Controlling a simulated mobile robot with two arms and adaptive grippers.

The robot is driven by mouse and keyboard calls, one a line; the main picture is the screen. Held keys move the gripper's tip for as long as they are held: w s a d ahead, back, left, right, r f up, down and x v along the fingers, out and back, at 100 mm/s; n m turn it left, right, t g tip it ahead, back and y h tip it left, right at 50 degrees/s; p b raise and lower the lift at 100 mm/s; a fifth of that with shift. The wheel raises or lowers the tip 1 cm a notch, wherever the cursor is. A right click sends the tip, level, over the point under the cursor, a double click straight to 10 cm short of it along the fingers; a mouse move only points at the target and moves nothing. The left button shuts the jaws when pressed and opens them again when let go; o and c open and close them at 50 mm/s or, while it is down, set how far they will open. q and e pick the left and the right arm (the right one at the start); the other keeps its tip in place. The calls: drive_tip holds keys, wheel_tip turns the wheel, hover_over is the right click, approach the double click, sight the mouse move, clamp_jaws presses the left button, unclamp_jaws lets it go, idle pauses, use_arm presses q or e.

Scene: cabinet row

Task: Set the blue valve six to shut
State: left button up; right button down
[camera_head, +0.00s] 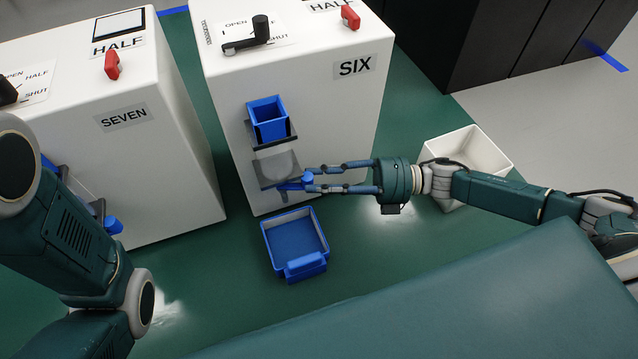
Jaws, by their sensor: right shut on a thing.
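The white cabinet labelled SIX (330,110) stands in the middle. On its front, a blue square hopper (268,120) sits above a grey translucent part. Below that is the blue valve handle (291,185), partly covered by my fingers. My right gripper (308,181) reaches in from the right, with its fingers shut on this blue handle. On top of the cabinet are a black lever (260,28) beside OPEN and SHUT lettering, a HALF label and a red knob (350,17). My left arm shows at the left; its gripper is out of view.
A blue bin (270,250) stands on the green floor below the valve. Cabinet SEVEN (160,170) stands to the left, with its own blue valve handle (113,225) partly hidden. A white open box (490,150) is behind my right arm. Black cabinets (440,40) stand at the back right.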

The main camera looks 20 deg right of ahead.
drive_tip(key=shift+w+r+n+g+y+b, duration=0.4)
drive_tip(key=shift+w+r+n+g, duration=0.1)
drive_tip(key=shift+r+g, duration=0.15)
drive_tip(key=shift+r, duration=0.1)
drive_tip(key=c, duration=1.4)
unclamp_jaws()
drive_tip(key=shift+s+r, duration=0.1)
drive_tip(key=shift+o, duration=0.2)
drive_tip(key=shift+f, duration=0.3)
